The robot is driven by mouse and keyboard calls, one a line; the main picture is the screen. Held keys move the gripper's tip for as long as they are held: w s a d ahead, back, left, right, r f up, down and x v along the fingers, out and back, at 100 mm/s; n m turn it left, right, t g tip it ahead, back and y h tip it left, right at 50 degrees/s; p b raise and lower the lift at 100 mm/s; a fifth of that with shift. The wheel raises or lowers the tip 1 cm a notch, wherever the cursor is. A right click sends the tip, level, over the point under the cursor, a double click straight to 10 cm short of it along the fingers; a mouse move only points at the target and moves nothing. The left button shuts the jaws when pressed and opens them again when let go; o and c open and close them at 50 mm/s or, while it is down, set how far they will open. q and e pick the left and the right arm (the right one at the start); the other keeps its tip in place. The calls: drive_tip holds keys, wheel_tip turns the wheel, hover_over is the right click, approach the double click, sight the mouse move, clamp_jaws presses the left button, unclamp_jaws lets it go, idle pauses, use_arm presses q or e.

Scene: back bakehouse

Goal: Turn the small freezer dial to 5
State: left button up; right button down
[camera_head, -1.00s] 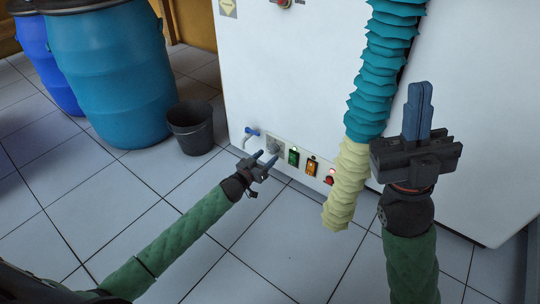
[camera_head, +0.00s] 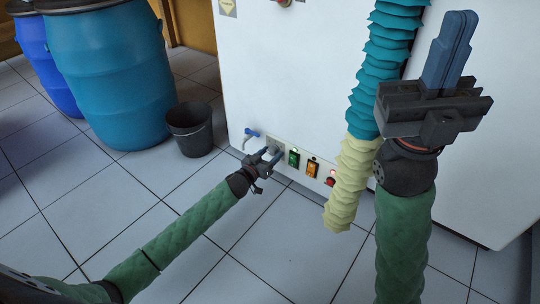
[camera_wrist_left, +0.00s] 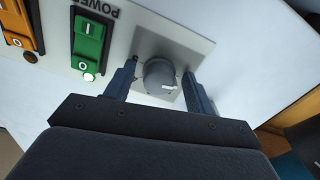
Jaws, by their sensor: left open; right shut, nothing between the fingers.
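The freezer dial (camera_wrist_left: 159,77) is a round grey knob with a white pointer mark, on a light panel low on the white freezer (camera_head: 300,90). In the left wrist view its pointer aims to the right; no numbers are legible. My left gripper (camera_wrist_left: 163,80) is open, with one finger on either side of the dial and a visible gap to each. In the head view this gripper (camera_head: 269,154) is at the panel and largely covers the dial. My right gripper (camera_head: 455,45) is shut and empty, raised in front of the freezer at the right.
A teal and cream hose (camera_head: 365,130) hangs nearby. A bucket (camera_head: 190,127) and blue barrels (camera_head: 110,75) stand left.

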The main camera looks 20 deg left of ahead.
use_arm(q)
drive_tip(key=shift+c, duration=0.2)
drive_tip(key=c, duration=0.9)
drive_tip(key=shift+c, duration=0.2)
